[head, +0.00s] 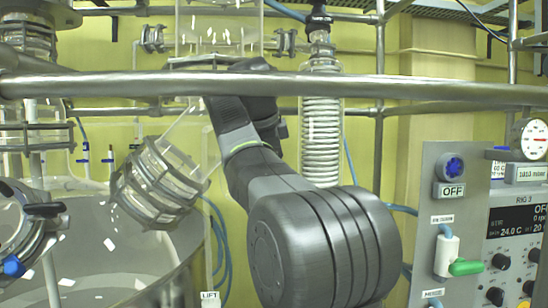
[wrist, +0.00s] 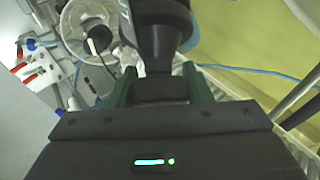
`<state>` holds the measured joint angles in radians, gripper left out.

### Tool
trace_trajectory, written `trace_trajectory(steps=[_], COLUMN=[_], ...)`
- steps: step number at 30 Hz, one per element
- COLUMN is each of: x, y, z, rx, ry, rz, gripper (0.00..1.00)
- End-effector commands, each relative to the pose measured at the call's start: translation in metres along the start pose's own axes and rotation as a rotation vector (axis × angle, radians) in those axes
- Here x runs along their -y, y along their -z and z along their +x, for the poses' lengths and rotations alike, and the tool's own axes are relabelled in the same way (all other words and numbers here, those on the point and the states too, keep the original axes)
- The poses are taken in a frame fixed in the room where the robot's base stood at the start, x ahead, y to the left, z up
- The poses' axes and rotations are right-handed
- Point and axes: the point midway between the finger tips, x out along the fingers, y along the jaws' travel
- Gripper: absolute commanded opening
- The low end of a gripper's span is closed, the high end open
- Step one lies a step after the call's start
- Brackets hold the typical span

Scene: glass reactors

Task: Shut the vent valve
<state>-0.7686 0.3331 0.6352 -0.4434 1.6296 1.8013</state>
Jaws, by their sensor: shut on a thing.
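My gripper (wrist: 159,74) shows in the wrist view with its two green fingers on either side of a dark part (wrist: 160,38). The jaws are shut on this dark part, which widens towards the top of the picture. Whether it is the vent valve's handle I cannot tell. In the head view my arm rises from the bottom middle and bends up behind the metal rail; the gripper itself cannot be made out there. No valve in view has a readable vent label. A white valve with a green handle (head: 465,267) is on the right panel, away from my arm.
A metal rail (head: 440,90) crosses in front of my arm. A coiled glass condenser (head: 321,130) stands just right of the arm, and a tilted glass tube with a clamped flange (head: 160,180) is to its left. A blue hose (wrist: 245,71) runs right in the wrist view.

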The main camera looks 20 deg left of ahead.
Motion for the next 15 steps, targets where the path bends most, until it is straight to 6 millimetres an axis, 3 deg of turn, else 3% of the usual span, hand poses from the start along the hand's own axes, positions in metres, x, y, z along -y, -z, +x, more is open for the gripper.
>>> trace_trajectory(steps=[15], x=[-0.0022], y=[-0.0004], z=[0.0011], rx=[0.000], ry=[-0.133], rz=[0.131], gripper=[0.22])
